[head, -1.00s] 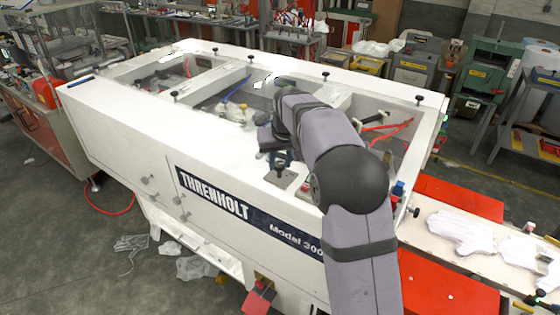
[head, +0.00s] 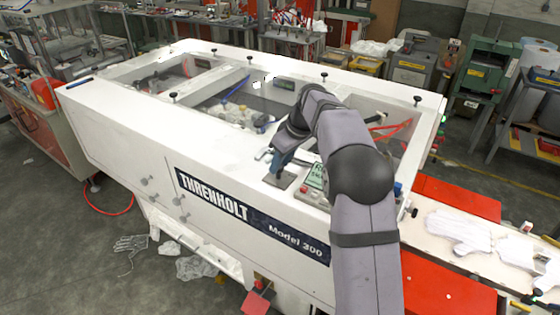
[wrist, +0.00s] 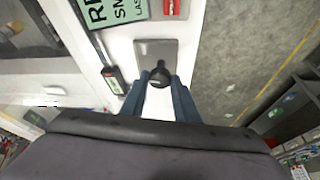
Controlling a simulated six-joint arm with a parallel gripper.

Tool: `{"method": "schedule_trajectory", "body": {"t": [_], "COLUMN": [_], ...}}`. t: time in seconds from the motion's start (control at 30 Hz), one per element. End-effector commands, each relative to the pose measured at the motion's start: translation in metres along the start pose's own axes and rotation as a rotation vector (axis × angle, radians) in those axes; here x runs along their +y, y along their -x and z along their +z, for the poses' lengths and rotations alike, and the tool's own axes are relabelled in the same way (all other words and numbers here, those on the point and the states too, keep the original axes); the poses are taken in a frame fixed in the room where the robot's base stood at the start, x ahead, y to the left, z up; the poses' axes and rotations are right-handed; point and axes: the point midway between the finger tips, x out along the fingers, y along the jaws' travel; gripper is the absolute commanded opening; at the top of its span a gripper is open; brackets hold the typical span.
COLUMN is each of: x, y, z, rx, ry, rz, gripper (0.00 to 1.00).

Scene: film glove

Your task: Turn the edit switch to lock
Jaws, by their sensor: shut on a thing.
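The edit switch shows as a black knob (wrist: 158,75) on a grey plate (wrist: 157,48) in the wrist view. My gripper (wrist: 160,84) has its two blue fingers on either side of the knob and is shut on it. In the head view my gripper (head: 281,160) reaches down to the grey plate (head: 283,181) on the white top edge of the machine, and hides most of the knob. I cannot read any lock or edit marking on the plate.
A dark handle-like part (wrist: 113,79) lies at the plate's left in the wrist view. The white machine (head: 130,115) has open bays behind its front rim.

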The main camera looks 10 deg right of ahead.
Motion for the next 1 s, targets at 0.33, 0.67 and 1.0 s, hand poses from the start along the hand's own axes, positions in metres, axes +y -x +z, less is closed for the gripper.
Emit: {"method": "schedule_trajectory", "body": {"t": [0.33,0.67,1.0], "x": [0.0047,0.0057,0.0062], "y": [0.001,-0.0004,-0.0005], "z": [-0.0021,-0.0025,-0.0027], "rx": [0.003,0.003,0.002], "ry": [0.303,0.516,0.62], "rz": [-0.123,-0.21,-0.253], "gripper": [0.05,0.05,0.05]}}
